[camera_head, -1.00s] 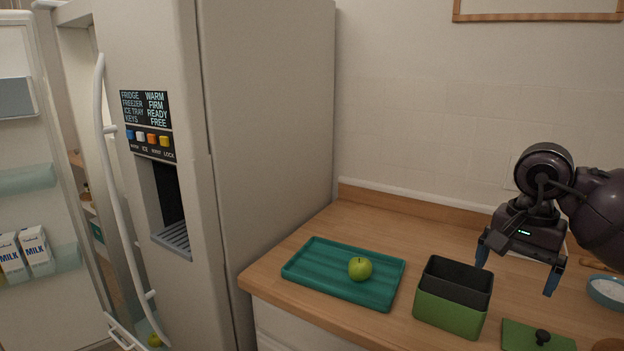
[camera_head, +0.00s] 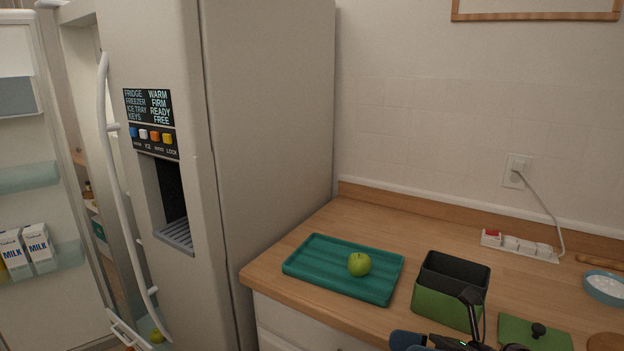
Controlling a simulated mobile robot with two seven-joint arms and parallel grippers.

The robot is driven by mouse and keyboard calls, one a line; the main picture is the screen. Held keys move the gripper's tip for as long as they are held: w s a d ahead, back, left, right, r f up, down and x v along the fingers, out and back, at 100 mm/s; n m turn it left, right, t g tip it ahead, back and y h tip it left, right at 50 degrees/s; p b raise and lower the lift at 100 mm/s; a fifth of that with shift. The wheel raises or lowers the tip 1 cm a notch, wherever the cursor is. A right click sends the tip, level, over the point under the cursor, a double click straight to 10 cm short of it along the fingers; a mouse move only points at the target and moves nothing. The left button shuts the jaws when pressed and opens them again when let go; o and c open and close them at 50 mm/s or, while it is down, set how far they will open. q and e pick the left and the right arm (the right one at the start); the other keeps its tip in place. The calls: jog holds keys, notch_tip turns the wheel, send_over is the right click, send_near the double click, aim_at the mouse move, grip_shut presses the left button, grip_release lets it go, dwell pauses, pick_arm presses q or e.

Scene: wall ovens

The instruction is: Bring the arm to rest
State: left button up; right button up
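My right arm shows only as a dark part with a blue finger piece (camera_head: 408,340) at the bottom edge, in front of the green box. Its fingertips are mostly cut off, so I cannot tell whether it is open or shut. My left gripper is not in view. A green apple (camera_head: 359,264) sits on the teal tray (camera_head: 318,273) on the wooden counter (camera_head: 405,222).
A green and black open box (camera_head: 430,304) stands right of the tray. A green lid (camera_head: 515,328) with a black knob lies beside it. A power strip (camera_head: 519,246) and a bowl (camera_head: 604,288) are farther right. The fridge (camera_head: 265,150) stands at left with its door open.

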jog(key=s+d+f+m+t+h, duration=0.1)
jog(key=d+f+m+t+h, duration=0.5)
jog(key=m, duration=0.9)
jog(key=s+d+f+m+t+h, duration=0.1)
jog(key=d+f+m+t+h, duration=0.2)
jog(key=f+m+t+h, duration=0.85)
jog(key=s+d+f+m+g+h, duration=0.2)
jog(key=s+f+m+g, duration=0.8)
jog(key=m, duration=0.6)
jog(key=s+d+f, duration=0.1)
jog(key=s, duration=0.1)
jog(key=shift+s+d+m, duration=0.35)
jog(key=shift+d, duration=0.05)
